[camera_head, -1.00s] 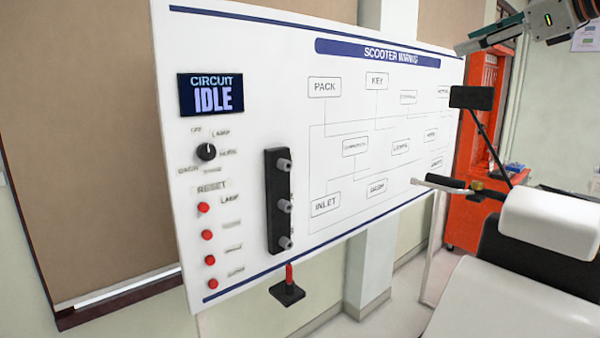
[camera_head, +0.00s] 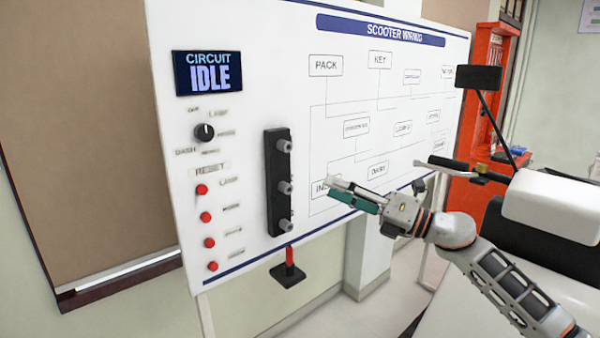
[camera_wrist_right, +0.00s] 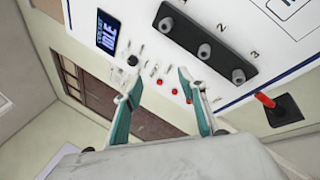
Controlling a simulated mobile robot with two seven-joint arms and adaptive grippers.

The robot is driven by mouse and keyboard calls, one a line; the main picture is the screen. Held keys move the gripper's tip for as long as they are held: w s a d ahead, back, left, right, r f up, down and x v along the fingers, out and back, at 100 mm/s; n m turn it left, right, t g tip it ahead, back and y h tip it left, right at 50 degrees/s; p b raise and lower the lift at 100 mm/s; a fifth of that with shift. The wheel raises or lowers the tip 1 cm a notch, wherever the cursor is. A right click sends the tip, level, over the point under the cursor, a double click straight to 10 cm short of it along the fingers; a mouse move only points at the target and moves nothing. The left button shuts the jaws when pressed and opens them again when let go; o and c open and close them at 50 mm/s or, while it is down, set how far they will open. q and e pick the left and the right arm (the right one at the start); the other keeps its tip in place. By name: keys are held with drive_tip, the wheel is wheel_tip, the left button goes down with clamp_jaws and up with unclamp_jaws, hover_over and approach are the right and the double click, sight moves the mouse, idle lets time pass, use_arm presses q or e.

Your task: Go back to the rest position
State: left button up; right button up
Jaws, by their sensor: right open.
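My right gripper (camera_head: 345,192) is in front of the lower middle of the white wiring board (camera_head: 250,90), its fingers pointing left and its arm coming in from the lower right. In the right wrist view the two teal fingers (camera_wrist_right: 158,100) stand apart with nothing between them. My left gripper is in neither view.
The board carries a display reading "CIRCUIT IDLE" (camera_head: 208,73), a black knob (camera_head: 204,132), several red buttons (camera_head: 206,217) and a black strip with three grey sockets (camera_head: 277,180). A red lever (camera_head: 290,262) stands below. A scooter's white-and-black body (camera_head: 555,205) stands at right.

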drive_tip(key=s+d+f+m+t+h, duration=0.2)
drive_tip(key=s+d+f+m+h, duration=0.15)
drive_tip(key=f+m, duration=0.7)
drive_tip(key=s+d+f+m+t+h, duration=0.25)
drive_tip(key=s+f+m+h, duration=0.35)
drive_tip(key=f, duration=0.7)
drive_tip(key=s+d+f+m+t+h, duration=0.2)
drive_tip(key=s+f+m+t, duration=0.15)
drive_tip(key=f+m, duration=0.75)
drive_tip(key=s+d+f+m+g+h, duration=0.2)
drive_tip(key=s+f+m+g, duration=0.1)
drive_tip(key=s+f, duration=0.7)
drive_tip(key=s+d+f+m+g+h, duration=0.2)
drive_tip(key=s+d+f+m+g, duration=0.1)
drive_tip(key=s+f, duration=0.7)
drive_tip(key=s+m+g, duration=0.1)
drive_tip(key=s, duration=0.2)
drive_tip(key=shift+d+m, duration=0.35)
drive_tip(key=shift+s, duration=0.1)
drive_tip(key=c, duration=0.4)
